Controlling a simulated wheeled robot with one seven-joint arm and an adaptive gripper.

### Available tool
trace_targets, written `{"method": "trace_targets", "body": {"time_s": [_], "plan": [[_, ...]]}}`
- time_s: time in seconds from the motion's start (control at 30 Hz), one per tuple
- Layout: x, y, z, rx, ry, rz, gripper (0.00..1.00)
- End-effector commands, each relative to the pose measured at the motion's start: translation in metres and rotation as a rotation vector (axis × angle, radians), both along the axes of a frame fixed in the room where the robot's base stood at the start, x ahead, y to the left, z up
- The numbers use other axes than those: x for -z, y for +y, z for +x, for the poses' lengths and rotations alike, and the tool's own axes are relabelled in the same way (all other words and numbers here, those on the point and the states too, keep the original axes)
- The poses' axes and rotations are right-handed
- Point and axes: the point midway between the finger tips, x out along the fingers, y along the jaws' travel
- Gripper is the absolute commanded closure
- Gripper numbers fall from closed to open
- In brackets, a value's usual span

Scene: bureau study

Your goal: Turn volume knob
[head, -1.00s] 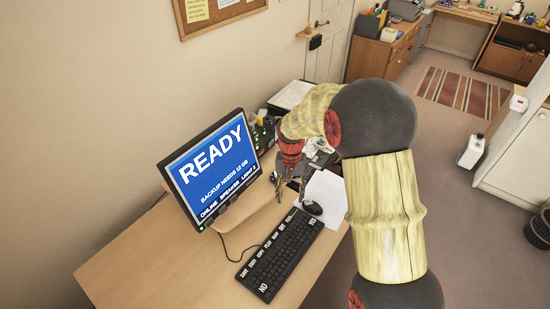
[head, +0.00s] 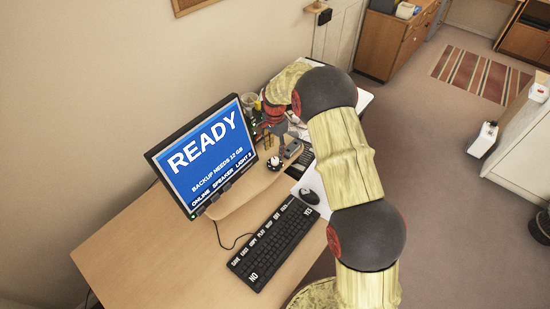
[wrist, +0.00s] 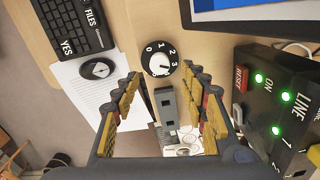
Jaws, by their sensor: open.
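The fingers do not touch the knob. In the head view my gripper (head: 274,133) is behind the knob, partly hidden by my arm. The exact setting of the knob is hard to read.
A black box (wrist: 270,110) with green lights and a red RESET button stands close on the right in the wrist view. A grey block (wrist: 165,104) shows between the fingers. The desk's left front is clear.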

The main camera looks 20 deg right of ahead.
Motion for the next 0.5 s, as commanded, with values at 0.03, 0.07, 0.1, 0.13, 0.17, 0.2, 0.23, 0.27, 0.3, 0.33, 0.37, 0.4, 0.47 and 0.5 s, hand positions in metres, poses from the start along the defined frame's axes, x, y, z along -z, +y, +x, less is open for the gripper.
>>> {"method": "trace_targets", "body": {"time_s": [0.03,0.07,0.1,0.13,0.17,0.2,0.23,0.27,0.3,0.33,0.37,0.4,0.47,0.5], "plan": [[0.009,0.0,-0.001,-0.001,0.002,0.0,0.57],[0.014,0.0,-0.001,-0.001,0.003,0.0,0.57],[0.021,0.0,-0.001,-0.001,0.004,0.0,0.57],[0.026,0.0,-0.001,-0.002,0.004,0.0,0.57],[0.031,0.0,-0.001,-0.002,0.002,0.0,0.57],[0.036,0.0,-0.001,-0.002,0.002,0.0,0.57],[0.04,0.0,-0.001,-0.002,0.002,0.0,0.57],[0.044,0.0,-0.001,-0.002,0.002,0.0,0.57],[0.049,0.0,-0.001,-0.003,0.002,0.0,0.57],[0.052,0.0,-0.001,-0.003,0.001,0.0,0.57],[0.055,0.0,-0.001,-0.003,0.001,0.0,0.57],[0.057,0.0,0.0,-0.003,0.001,0.0,0.57],[0.06,0.0,0.0,-0.003,0.0,0.001,0.57],[0.061,0.0,0.0,-0.003,0.0,0.0,0.57]]}}
